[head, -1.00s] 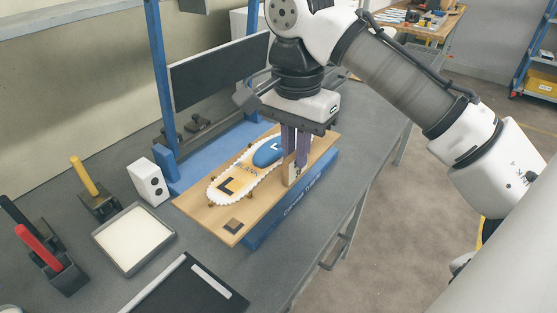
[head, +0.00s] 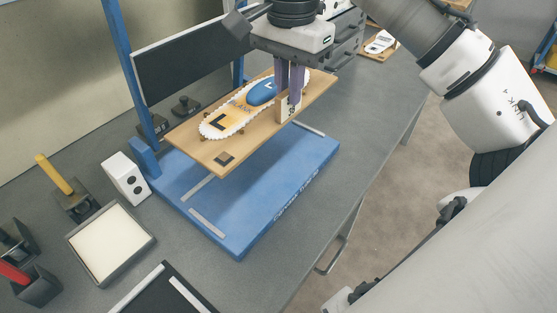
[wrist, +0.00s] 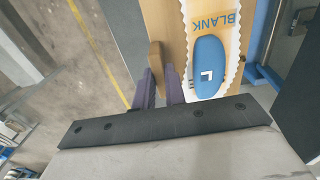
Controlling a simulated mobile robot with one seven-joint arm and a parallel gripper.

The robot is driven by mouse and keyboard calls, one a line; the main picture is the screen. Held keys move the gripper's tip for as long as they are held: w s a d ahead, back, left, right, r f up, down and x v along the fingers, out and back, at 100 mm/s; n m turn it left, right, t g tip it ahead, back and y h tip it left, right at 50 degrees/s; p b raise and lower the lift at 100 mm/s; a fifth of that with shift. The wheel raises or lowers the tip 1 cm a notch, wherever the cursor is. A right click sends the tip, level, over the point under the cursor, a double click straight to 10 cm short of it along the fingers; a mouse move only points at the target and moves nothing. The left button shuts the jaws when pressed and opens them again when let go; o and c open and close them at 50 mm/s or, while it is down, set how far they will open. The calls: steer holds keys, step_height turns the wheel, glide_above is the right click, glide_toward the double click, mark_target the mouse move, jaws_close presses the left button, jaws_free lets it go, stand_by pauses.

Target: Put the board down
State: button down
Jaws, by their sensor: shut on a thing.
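The wooden board (head: 222,160) carries a white scalloped insole blank (head: 213,131) with an orange patch, and a blue piece marked L (head: 262,92). My gripper (head: 288,103) is shut on the upright wooden handle (head: 283,106) at the board's near long edge. The board hangs in the air above the blue base (head: 254,205), roughly level, with a clear gap below. In the wrist view the board (wrist: 165,28) shows the word BLANK, and the purple fingers close at the handle (wrist: 155,56).
The blue base has pale strips on top and a blue frame with a dark panel (head: 190,68) behind. A white two-hole block (head: 125,178), a white-filled tray (head: 110,243) and tool holders (head: 70,200) stand left. A black mat (head: 165,292) lies in front. Another board (head: 379,45) lies at the back.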

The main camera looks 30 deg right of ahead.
mark_target(288, 113)
step_height(288, 113, down, 17)
steer(key=shift+f, duration=0.2)
stand_by(0.3)
steer(key=shift+f, duration=0.2)
steer(key=c, duration=1.5)
jaws_free()
steer(key=shift+o, duration=0.2)
step_height(288, 113, up, 12)
steer(key=shift+r, duration=0.2)
